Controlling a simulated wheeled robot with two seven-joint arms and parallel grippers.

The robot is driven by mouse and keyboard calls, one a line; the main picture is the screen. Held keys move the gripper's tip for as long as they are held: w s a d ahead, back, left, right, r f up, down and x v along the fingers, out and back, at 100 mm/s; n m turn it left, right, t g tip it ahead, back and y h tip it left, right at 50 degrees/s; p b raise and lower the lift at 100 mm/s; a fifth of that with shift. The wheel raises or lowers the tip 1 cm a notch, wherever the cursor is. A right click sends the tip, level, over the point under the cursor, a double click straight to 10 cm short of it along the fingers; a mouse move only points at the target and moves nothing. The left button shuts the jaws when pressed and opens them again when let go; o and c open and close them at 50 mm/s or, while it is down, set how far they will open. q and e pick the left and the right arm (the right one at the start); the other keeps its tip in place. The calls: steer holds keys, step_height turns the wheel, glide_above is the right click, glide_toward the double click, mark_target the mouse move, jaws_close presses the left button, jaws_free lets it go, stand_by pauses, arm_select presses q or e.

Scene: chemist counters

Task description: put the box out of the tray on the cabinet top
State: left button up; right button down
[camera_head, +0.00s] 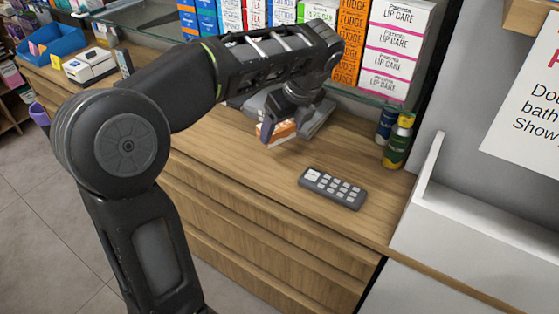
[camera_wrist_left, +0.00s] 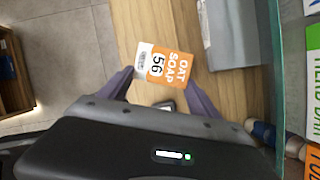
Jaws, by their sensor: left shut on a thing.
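The box, an orange and white soap box (camera_head: 281,132), is between the fingers of my left gripper (camera_head: 273,128). In the wrist view the box (camera_wrist_left: 163,68) shows "OAT SOAP 56", and my left gripper (camera_wrist_left: 160,84) is shut on it with a finger at either side. The box is over the wooden cabinet top (camera_head: 235,160); I cannot tell whether it touches. A blue tray (camera_head: 52,42) stands at the far left end of the counter, with a few small things in it. My right gripper is not in view.
A dark keypad remote (camera_head: 332,188) lies right of the gripper. Bottles (camera_head: 398,145) stand at the back right. A glass shelf with boxes (camera_head: 392,45) overhangs the back. The wood in front of the gripper is clear.

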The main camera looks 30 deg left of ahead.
arm_select(q)
step_height(320, 180, down, 5)
steer(key=shift+f, duration=0.2)
steer(key=shift+f, duration=0.1)
steer(key=shift+f, duration=1.8)
steer(key=shift+f, duration=0.15)
steer(key=o, duration=1.4)
